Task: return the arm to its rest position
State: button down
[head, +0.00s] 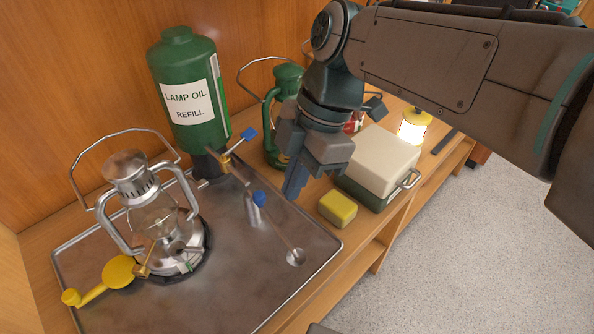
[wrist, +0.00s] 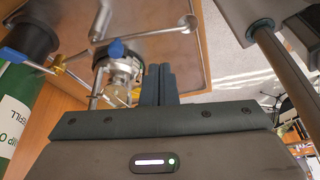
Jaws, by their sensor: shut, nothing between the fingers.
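My gripper (head: 292,182) hangs from my arm above the bench, pointing down, between the metal tray and a yellow block. Its fingers are together and hold nothing. In the wrist view the shut fingers (wrist: 158,84) show in front of the tray and the lantern. The silver lantern (head: 155,220) stands upright on the metal tray (head: 225,295) at the left. The green lamp oil container (head: 188,75) stands behind the tray with a tap and pipe (head: 240,175) reaching over the tray. My gripper is to the right of the pipe and appears apart from it.
A yellow block (head: 338,208) lies near the bench front. A green box with a cream lid (head: 380,160) stands right of it. A green lantern (head: 283,105) stands behind my gripper, partly hidden. A lit yellow lantern (head: 413,127) is farther right. Open floor (head: 480,240) lies in front of the bench.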

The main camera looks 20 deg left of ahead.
dwell(0.3)
jog(key=w+d+f+m+t+h, duration=0.1)
jog(key=d+f+m, duration=0.4)
jog(key=d+m, duration=0.9)
jog(key=w+d+f+m+t+h, duration=0.1)
jog(key=d+f+m+t, duration=0.4)
jog(key=d+m, duration=0.9)
jog(key=shift+w+d+f+h, duration=0.15)
jog(key=shift+w+d+h, duration=0.2)
jog(key=shift+w, duration=0.55)
jog(key=shift+s, duration=0.1)
